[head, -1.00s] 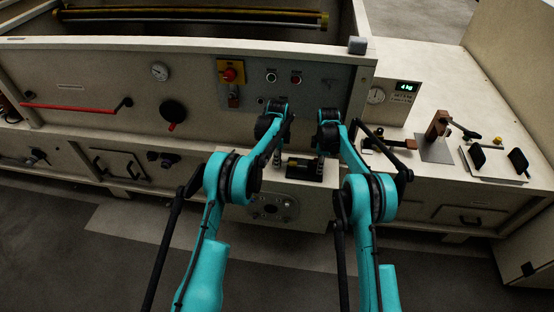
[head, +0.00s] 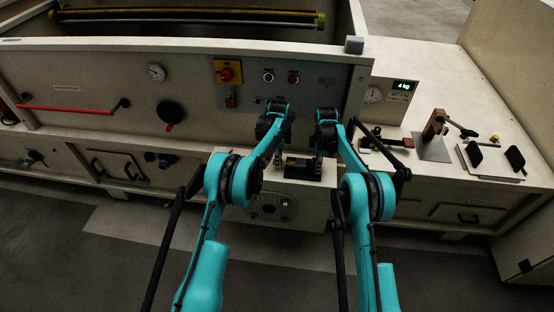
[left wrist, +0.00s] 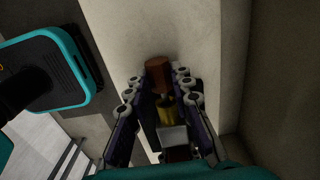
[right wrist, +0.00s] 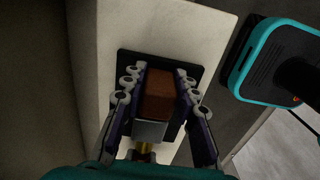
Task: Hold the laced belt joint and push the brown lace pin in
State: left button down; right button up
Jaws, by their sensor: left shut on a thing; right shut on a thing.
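In the left wrist view the brown lace pin (left wrist: 158,75) shows beyond a brass-coloured part and a grey metal block of the laced belt joint (left wrist: 173,138). In the head view my left gripper (head: 278,157) and right gripper (head: 319,163) point down at either side of the joint, which is small and dark there.
The joint is on a dark plate (right wrist: 128,62) on a pale box (head: 252,183) protruding from the machine front. A control panel (head: 305,92) with a red knob (head: 227,74) is behind. A bench (head: 437,165) at right carries brown-handled clamps and black paddles.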

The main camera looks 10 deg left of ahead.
pick_arm(q)
jog(key=shift+d, duration=0.15)
pick_arm(e)
jog(key=shift+a, duration=0.15)
pick_arm(q)
jog(key=c, duration=1.3)
grip_release()
jog(key=shift+o, duration=0.2)
jog(key=shift+r, duration=0.1)
notch_tip(320, 180, up, 12)
pick_arm(e)
jog(key=o, duration=1.2)
